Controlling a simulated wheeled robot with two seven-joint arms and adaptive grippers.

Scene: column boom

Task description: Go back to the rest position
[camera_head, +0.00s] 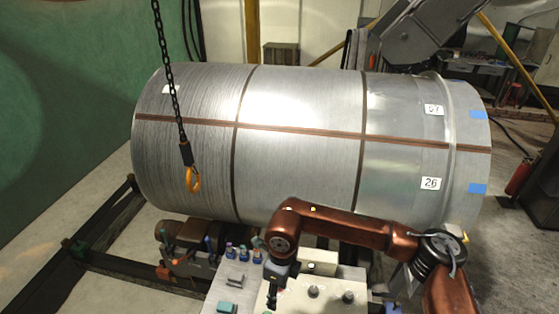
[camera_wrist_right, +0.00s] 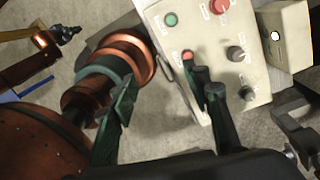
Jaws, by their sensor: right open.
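My right arm, copper and black, comes in from the right in the head view. My right gripper (camera_head: 276,284) points down beside a cream control box (camera_head: 325,302). In the right wrist view my right gripper (camera_wrist_right: 165,82) has its two dark fingers spread apart, with nothing held between them. One finger overlaps the control box (camera_wrist_right: 222,62) near its black knobs and a small red button (camera_wrist_right: 188,56); I cannot tell whether it touches. My left gripper is not in view.
A large metal drum (camera_head: 300,100) with brown bands lies behind the arm. A chain with an orange hook (camera_head: 193,180) hangs in front of its left part. Small coloured items (camera_head: 243,253) stand left of the gripper. A red extinguisher (camera_head: 519,176) stands at the right.

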